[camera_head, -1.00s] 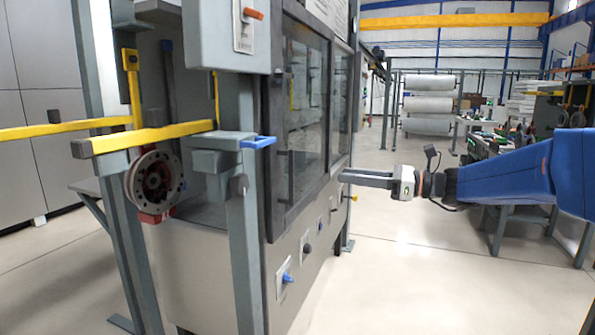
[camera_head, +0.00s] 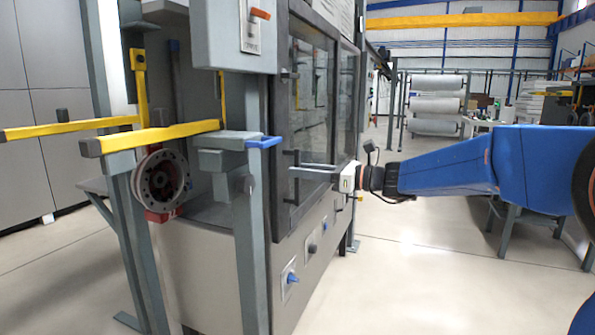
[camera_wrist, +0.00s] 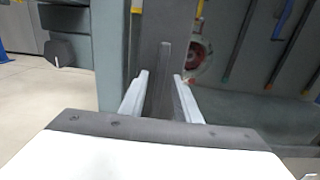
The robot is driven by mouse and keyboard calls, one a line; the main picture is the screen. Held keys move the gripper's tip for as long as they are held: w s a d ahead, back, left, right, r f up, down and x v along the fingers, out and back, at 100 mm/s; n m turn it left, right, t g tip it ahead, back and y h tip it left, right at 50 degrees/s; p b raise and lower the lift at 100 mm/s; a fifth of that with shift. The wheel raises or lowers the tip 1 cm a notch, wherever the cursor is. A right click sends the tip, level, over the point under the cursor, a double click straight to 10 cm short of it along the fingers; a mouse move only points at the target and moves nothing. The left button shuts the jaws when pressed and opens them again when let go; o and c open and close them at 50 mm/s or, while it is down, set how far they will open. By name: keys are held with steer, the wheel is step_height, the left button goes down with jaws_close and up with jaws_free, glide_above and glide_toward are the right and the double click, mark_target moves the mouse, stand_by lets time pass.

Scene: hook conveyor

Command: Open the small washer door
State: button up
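The washer door (camera_head: 283,100) has a dark frame around a glass pane and looks closed in the head view. Its dark vertical handle (camera_head: 290,187) is on the left side of the frame. My gripper (camera_head: 296,166) reaches in from the right at the handle's height. In the wrist view, the handle (camera_wrist: 160,80) stands upright between my two grey fingers (camera_wrist: 158,98). The fingers are apart, with gaps on both sides of the handle. How deep the handle sits between the fingertips is hard to tell.
A grey post (camera_head: 247,230) with a blue-ended bracket (camera_head: 263,143) stands left of the door. Yellow rails (camera_head: 150,137) and a round metal part (camera_head: 161,180) are further left. Knobs (camera_head: 290,278) stick out of the panel below.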

steer(key=shift+x, duration=0.95)
jaws_close()
steer(key=shift+s, duration=0.1)
steer(key=shift+d, duration=0.1)
